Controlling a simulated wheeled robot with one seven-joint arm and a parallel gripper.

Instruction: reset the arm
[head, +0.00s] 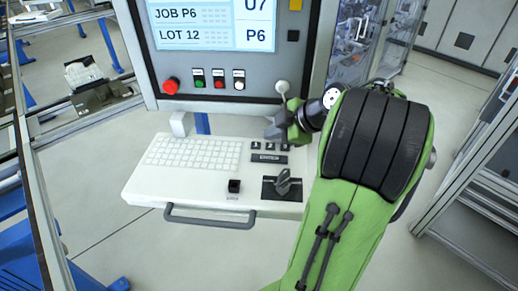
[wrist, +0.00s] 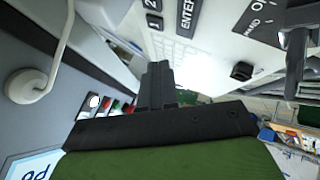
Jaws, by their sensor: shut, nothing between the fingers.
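My green arm reaches in from the lower right in the head view, its gripper (head: 272,132) just above the right rear of a white keyboard shelf (head: 150,187). In the wrist view my gripper (wrist: 158,70) shows as dark fingers closed together, with nothing between them. It appears apart from the shelf and the panel, though the exact gap cannot be told. The control panel (head: 140,15) stands behind it, and a pale round knob (head: 282,87) on the panel is close to my wrist. That knob also shows in the wrist view (wrist: 22,86).
The shelf carries a keyboard (head: 195,152), a black square knob (head: 234,186) and a grey switch lever (head: 283,182); a grey handle (head: 210,217) runs along its front. A red button (head: 171,86) sits on the panel. Metal framing (head: 35,170) stands left. Floor is clear in front.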

